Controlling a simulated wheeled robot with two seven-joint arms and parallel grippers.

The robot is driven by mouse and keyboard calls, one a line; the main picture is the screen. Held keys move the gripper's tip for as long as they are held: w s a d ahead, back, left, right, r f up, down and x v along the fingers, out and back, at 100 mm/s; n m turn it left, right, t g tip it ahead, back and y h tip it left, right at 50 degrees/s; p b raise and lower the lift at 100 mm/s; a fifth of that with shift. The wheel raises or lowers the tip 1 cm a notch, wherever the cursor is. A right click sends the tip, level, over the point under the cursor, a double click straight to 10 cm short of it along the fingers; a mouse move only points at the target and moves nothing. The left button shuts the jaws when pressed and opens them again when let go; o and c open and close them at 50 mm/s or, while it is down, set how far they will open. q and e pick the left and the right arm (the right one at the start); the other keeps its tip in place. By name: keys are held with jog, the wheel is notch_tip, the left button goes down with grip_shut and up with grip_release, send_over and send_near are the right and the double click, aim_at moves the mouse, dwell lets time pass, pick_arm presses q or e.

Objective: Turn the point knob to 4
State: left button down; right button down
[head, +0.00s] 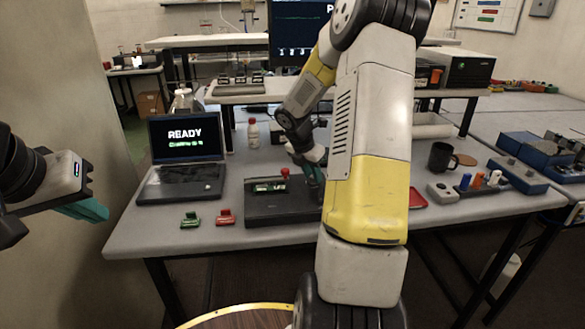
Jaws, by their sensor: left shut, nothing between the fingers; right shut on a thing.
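A dark control box (265,212) lies on the grey bench, with a small lit display (269,186) and a red-topped part (285,172) at its back. My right gripper (315,184) reaches down to the right end of the box, its teal fingers shut on what seems to be the point knob. The knob and its marks are hidden by the fingers and my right arm, so its setting cannot be read. My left gripper (92,210) is shut and empty, off the bench's left edge.
A laptop (185,150) reading "READY" stands left of the box. A green piece (190,220) and a red piece (226,217) lie in front of it. A white bottle (253,134) stands behind. A black mug (441,157) and a blue tray (517,176) are at right.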

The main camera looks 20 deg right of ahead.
jog(key=shift+m, duration=0.4)
jog(key=shift+w+a+m+g+h, duration=0.15)
jog(key=shift+m+g+h, duration=0.2)
jog(key=shift+m, duration=0.65)
jog(key=m+g, duration=0.2)
jog(key=m, duration=0.2)
jog(key=shift+w, duration=0.1)
jog(key=m+g, duration=0.1)
jog(key=m, duration=0.4)
jog(key=shift+w+g, duration=0.1)
jog(key=shift+g, duration=0.25)
jog(key=m+y, duration=0.1)
jog(key=m+g, duration=0.1)
jog(key=m, duration=0.1)
jog(key=shift+w+d+m+y, duration=0.1)
jog(key=shift+d+m+y, duration=0.1)
jog(key=shift+m+y, duration=0.15)
jog(key=m+y, duration=0.1)
jog(key=m, duration=0.2)
jog(key=m+g+y, duration=0.1)
jog(key=m, duration=0.3)
jog(key=shift+d, duration=0.2)
jog(key=m+y, duration=0.1)
jog(key=m, duration=0.2)
jog(key=shift+d+m+y, duration=0.1)
jog(key=shift+m+y, duration=0.25)
jog(key=shift+y, duration=0.05)
jog(key=shift+m+t+y, duration=0.3)
jog(key=shift+m+y, duration=0.4)
jog(key=shift+m, duration=1.2)
